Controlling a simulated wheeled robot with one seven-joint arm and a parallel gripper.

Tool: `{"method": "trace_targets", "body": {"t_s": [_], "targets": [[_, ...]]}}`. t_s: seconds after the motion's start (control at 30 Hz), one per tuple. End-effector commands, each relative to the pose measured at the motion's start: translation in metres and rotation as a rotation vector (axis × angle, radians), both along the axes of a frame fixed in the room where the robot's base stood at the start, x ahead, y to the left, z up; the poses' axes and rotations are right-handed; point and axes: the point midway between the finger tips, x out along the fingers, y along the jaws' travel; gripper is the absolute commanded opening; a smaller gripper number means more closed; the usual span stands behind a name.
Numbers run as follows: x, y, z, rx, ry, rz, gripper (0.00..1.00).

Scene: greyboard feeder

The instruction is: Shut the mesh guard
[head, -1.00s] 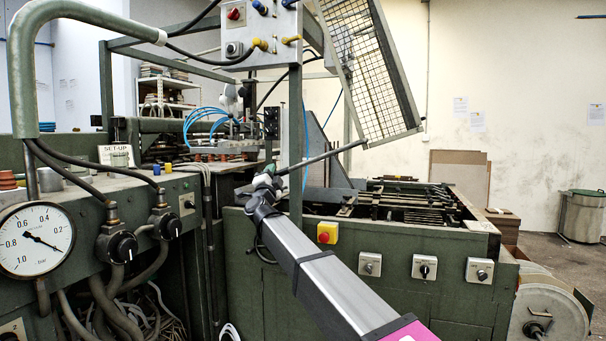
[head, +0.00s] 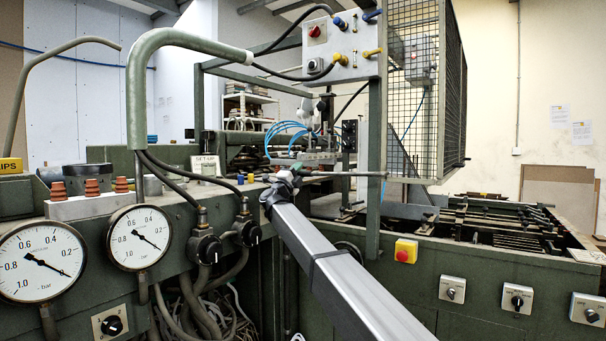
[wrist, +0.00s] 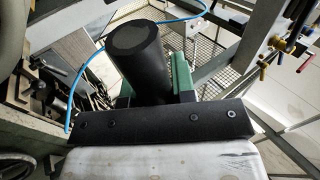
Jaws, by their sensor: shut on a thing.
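The mesh guard (head: 442,90) is a framed wire panel hanging upright beside the grey control box, above the machine bed, in the head view. A thin dark rod (head: 345,174) runs from its lower edge left to my gripper (head: 285,179). My gripper is shut on the rod's end, a black cylindrical grip (wrist: 138,48) standing between the green-sided jaws in the wrist view. Wire mesh (wrist: 213,68) also shows behind the jaws there. The fingertips are small and partly hidden in the head view.
Pressure gauges (head: 140,237) and hoses are at left. A red button on a yellow box (head: 405,251) is on the front panel. The machine bed (head: 495,225) lies open at right.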

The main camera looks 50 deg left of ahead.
Motion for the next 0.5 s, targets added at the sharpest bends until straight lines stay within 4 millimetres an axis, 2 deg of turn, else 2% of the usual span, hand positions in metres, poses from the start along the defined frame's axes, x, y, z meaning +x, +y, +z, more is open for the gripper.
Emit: {"method": "trace_targets", "body": {"t_s": [0.03, 0.27, 0.3, 0.37, 0.5], "targets": [[-0.0044, 0.0095, 0.0042, -0.001, -0.005, 0.018, 0.00], [-0.0060, 0.0119, 0.0053, -0.001, -0.007, 0.024, 0.00], [-0.0061, 0.0122, 0.0055, -0.001, -0.007, 0.024, 0.31], [-0.0063, 0.0120, 0.0052, -0.001, -0.006, 0.023, 0.50], [-0.0047, 0.0097, 0.0040, -0.002, -0.005, 0.019, 0.50]]}}
